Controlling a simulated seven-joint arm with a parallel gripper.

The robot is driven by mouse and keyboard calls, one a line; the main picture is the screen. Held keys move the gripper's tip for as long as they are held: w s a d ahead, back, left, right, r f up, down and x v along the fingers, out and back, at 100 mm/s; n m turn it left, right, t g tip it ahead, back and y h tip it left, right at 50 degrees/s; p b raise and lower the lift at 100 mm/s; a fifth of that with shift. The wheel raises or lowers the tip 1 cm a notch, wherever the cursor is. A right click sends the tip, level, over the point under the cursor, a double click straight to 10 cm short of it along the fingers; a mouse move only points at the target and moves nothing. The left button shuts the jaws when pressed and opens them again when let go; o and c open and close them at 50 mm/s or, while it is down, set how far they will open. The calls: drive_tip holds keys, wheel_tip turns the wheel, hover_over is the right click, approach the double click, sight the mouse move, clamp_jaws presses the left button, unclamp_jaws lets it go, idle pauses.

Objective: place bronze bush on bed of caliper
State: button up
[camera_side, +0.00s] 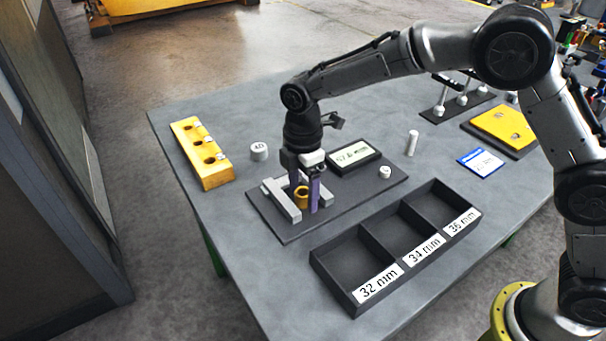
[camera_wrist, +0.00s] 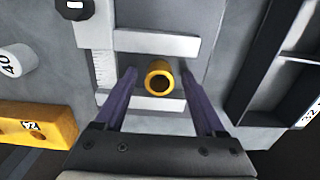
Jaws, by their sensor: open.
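The bronze bush (camera_wrist: 159,78) is a short gold ring standing upright between the caliper's two light grey jaws; it also shows in the side view (camera_side: 301,197). The caliper (camera_wrist: 157,42) lies on a dark base plate, with a scale along its beam. Its readout (camera_side: 354,155) shows digits too small to read with certainty. My gripper (camera_side: 304,206) points down over the caliper, its purple fingers apart on either side of the bush. In the wrist view my gripper (camera_wrist: 162,98) shows clear gaps between both fingers and the bush. Whether the bush touches the caliper jaws is unclear.
A black tray (camera_side: 352,284) with compartments labelled 32, 34 and 36 mm stands in front. A yellow block with holes (camera_side: 203,150) and a white cylinder marked 40 (camera_side: 259,151) stand left. A blue-edged card (camera_side: 481,162) and upright white pin (camera_side: 412,143) are right.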

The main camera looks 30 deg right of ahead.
sight(306, 192)
wheel_tip(306, 192, up, 12)
idle(0.4)
drive_tip(key=s+d+r+m+t, duration=0.2)
drive_tip(key=s+d+r+m, duration=0.25)
drive_tip(key=s+d, duration=0.25)
drive_tip(key=s+d+r+m+t, duration=0.1)
drive_tip(key=s+d+r+m, duration=0.2)
drive_tip(key=s+d+m, duration=0.3)
drive_tip(key=s+d+f+m+t, duration=0.1)
drive_tip(key=s+d+f+m, duration=0.1)
drive_tip(key=s, duration=0.5)
drive_tip(key=s+d+f+m+t, duration=0.1)
drive_tip(key=s+d+f+m, duration=0.2)
drive_tip(key=s+d+m, duration=0.2)
drive_tip(key=s, duration=0.3)
drive_tip(key=shift+s+d+f+t, duration=0.15)
drive_tip(key=shift+s+t, duration=0.15)
